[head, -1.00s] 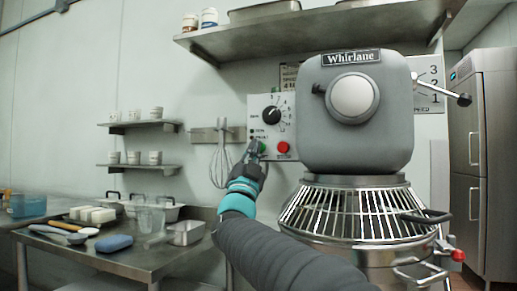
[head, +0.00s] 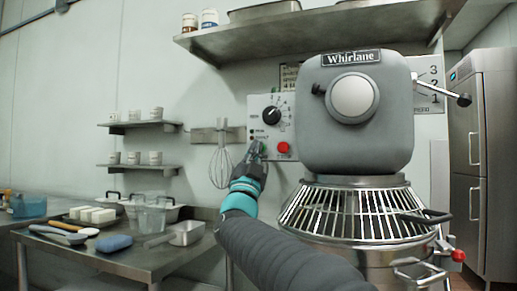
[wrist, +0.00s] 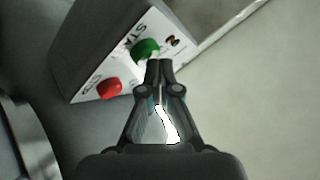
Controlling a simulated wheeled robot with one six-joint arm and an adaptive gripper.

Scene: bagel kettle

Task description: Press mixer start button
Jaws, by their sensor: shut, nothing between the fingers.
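The mixer (head: 357,115) is a large grey Whirlane machine with a wire bowl guard. Its white control panel (head: 288,108) carries a black dial, a green START button (wrist: 146,49) and a red stop button (head: 283,147). The red stop button also shows in the wrist view (wrist: 109,87). My gripper (head: 256,148) is shut and empty in front of the panel's lower left part, partly covering the green button in the head view. In the wrist view my fingertips (wrist: 160,66) are together just below and right of the green button. I cannot tell whether they touch it.
A whisk (head: 221,166) hangs on a wall rack left of the panel. A metal table (head: 150,262) with containers stands at the lower left. A shelf (head: 300,32) runs above the mixer. A steel fridge (head: 483,150) stands at right.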

